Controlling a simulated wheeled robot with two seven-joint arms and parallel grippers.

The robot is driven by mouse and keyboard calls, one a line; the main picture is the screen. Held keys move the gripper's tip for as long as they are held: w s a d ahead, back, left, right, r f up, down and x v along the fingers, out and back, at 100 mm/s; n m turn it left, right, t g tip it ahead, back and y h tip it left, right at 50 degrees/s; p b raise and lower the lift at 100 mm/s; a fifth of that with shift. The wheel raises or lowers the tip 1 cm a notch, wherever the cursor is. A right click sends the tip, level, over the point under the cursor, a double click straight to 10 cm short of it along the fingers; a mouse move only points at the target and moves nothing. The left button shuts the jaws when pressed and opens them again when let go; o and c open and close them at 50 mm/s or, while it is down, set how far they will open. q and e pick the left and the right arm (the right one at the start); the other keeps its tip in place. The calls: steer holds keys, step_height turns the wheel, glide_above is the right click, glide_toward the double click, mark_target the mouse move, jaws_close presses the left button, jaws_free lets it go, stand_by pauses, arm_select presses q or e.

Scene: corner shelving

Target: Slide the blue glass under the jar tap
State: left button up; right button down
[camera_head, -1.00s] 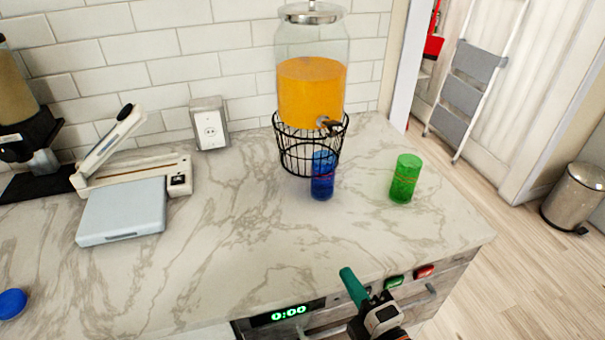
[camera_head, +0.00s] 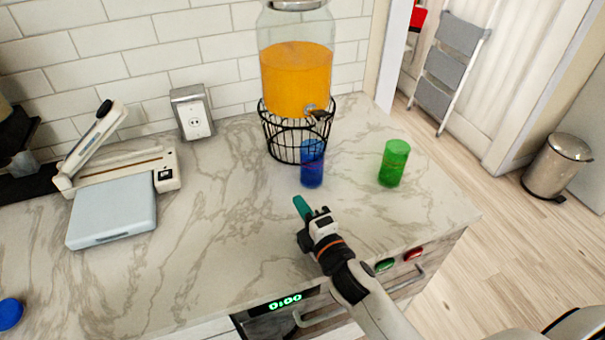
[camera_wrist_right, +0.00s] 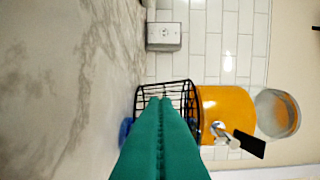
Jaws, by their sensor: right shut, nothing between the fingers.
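The blue glass (camera_head: 312,165) stands upright on the marble counter, in front of the wire stand and below the jar tap (camera_head: 318,115). The jar (camera_head: 297,78) holds orange liquid and rests on the black wire stand (camera_head: 283,148). My right gripper (camera_head: 302,207), with teal fingers, is over the counter just in front of the glass, apart from it, shut and empty. In the right wrist view, its closed fingers (camera_wrist_right: 161,140) cover most of the blue glass (camera_wrist_right: 126,130); the tap (camera_wrist_right: 220,130) shows to the right. My left gripper is not in view.
A green glass (camera_head: 394,163) stands to the right of the blue one. A paper trimmer (camera_head: 120,170) and grey scale (camera_head: 112,217) are at left, with a blue lid (camera_head: 10,313) at the lower left. The counter's middle is clear.

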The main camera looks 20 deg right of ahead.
mark_target(305, 171)
steer(key=w, duration=0.4)
steer(key=w+a, duration=0.1)
steer(key=w, duration=0.1)
steer(key=shift+r+p, duration=0.1)
steer(key=shift+p, duration=0.3)
steer(key=d, duration=0.1)
steer(key=w+d+p, duration=0.1)
steer(key=shift+w+d, duration=0.3)
steer(key=shift+d, duration=0.1)
steer(key=shift+w+d, duration=0.1)
steer(key=shift+d, duration=0.35)
steer(key=shift+w+d+p, duration=0.15)
steer(key=shift+w+d, duration=0.05)
steer(key=shift+d, duration=0.25)
steer(key=shift+w+d+p, duration=0.15)
steer(key=shift+w+d, duration=0.05)
steer(key=shift+d, duration=0.25)
steer(key=shift+a, duration=0.1)
